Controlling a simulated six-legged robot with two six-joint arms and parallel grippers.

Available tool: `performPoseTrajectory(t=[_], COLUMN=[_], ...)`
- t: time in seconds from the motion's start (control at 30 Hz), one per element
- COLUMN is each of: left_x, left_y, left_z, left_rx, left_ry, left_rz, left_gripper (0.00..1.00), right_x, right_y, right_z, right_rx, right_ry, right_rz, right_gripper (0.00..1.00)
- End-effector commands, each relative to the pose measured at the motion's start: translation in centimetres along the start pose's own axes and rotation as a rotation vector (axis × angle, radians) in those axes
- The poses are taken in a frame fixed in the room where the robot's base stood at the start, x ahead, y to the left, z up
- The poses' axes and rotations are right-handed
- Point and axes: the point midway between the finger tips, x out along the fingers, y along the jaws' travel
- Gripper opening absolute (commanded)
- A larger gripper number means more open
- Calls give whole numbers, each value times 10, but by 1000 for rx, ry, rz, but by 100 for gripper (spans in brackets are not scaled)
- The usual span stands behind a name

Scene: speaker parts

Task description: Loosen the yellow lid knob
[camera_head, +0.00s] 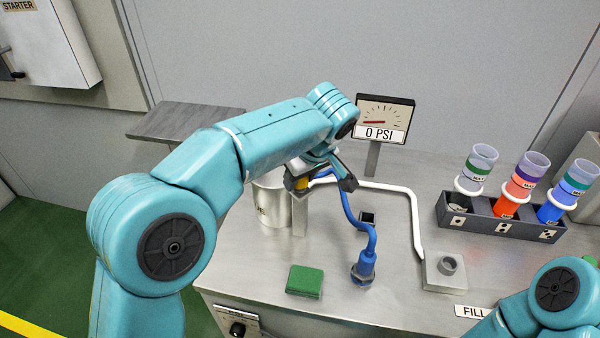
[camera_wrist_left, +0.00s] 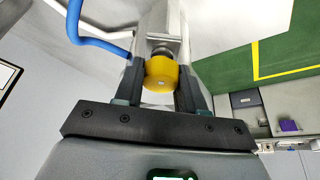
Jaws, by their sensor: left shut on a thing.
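The yellow lid knob (camera_wrist_left: 161,75) sits between the two fingers of my left gripper (camera_wrist_left: 158,95) in the left wrist view. The gripper is shut on it. In the head view a small part of the yellow knob (camera_head: 301,183) shows below my left gripper (camera_head: 322,180), over the silver pot (camera_head: 271,205). My arm hides much of the pot's top. Of my right arm, only a teal part shows at the lower right of the head view; its gripper is out of view.
A blue hose (camera_head: 371,235) and a white pipe (camera_head: 413,210) run just right of the pot. A gauge (camera_head: 385,118) reads 0 PSI behind. A green block (camera_head: 305,280) lies in front. A dark rack (camera_head: 487,220) holds three coloured tubes at the right.

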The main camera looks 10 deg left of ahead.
Motion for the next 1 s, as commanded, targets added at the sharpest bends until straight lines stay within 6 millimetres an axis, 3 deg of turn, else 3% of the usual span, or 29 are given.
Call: performPoseTrajectory(t=[0.6,1.0], left_x=[-4,-2], left_y=[1,0], left_z=[-2,-1], left_rx=[-520,-724], left_ry=[0,-1], left_rz=[-215,-298], left_gripper=[9,9], right_x=[-40,-57], right_y=[-14,-20], right_z=[1,1], right_rx=[0,0], right_ry=[0,0], right_rz=[0,0], right_gripper=[30,30])
